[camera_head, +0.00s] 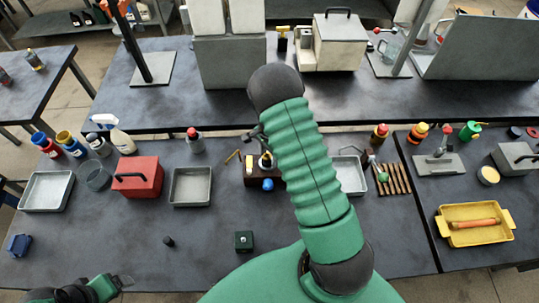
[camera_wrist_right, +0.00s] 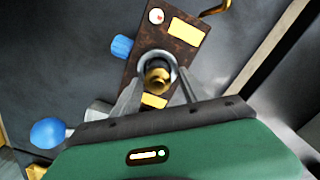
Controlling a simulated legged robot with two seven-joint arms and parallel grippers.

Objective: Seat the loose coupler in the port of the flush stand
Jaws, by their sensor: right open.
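The flush stand looks to be the rusty brown block (camera_head: 251,181) with yellow labels, partly behind my right arm in the head view. In the right wrist view the block (camera_wrist_right: 188,48) shows a grey ring-shaped port (camera_wrist_right: 143,60). A brass fitting (camera_wrist_right: 158,78), probably the coupler, stands within the ring; I cannot tell how deep it sits. My right gripper (camera_wrist_right: 160,100) is open, one finger on each side of the fitting, with no clear contact visible. My left gripper (camera_head: 123,282) is at the lower left, away from the stand; its jaw state is unclear.
The block carries a blue knob (camera_wrist_right: 122,46) and a brass crank (camera_wrist_right: 216,8); a blue ball (camera_wrist_right: 47,133) is beside it. A grey tray (camera_head: 191,187) and red box (camera_head: 138,176) are left.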

